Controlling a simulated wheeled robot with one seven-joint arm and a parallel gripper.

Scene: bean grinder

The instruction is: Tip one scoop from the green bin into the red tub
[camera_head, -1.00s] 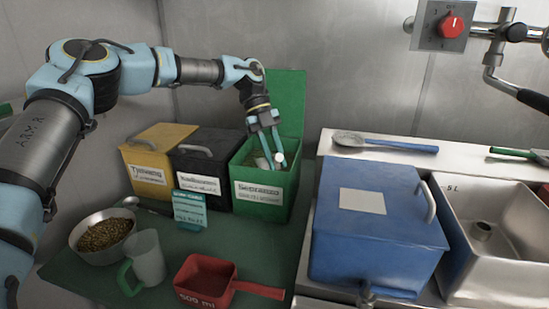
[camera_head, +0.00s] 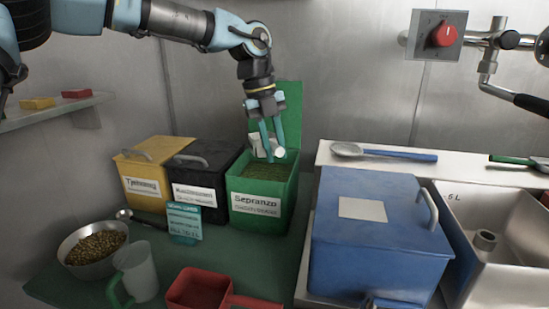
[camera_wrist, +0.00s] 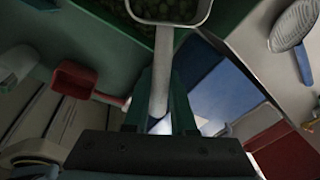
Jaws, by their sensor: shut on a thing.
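The green bin (camera_head: 258,215), labelled "Sepranzo", stands with its lid up and holds green beans (camera_head: 262,173). My gripper (camera_head: 273,152) is above the bin opening, shut on the handle of a pale scoop (camera_head: 257,144). In the wrist view the scoop's handle (camera_wrist: 162,70) runs between my fingers. Its bowl is at the top edge with green beans showing inside its rim; the far part is cut off. The red tub (camera_head: 200,290), with a side handle, sits on the green mat at the front, partly cut off; it also shows in the wrist view (camera_wrist: 75,78).
A black bin (camera_head: 205,190) and a yellow bin (camera_head: 143,185) stand left of the green bin. A teal card (camera_head: 184,222), a bowl of beans (camera_head: 95,248) and a clear jug (camera_head: 137,270) are in front. A large blue box (camera_head: 375,240) stands to the right.

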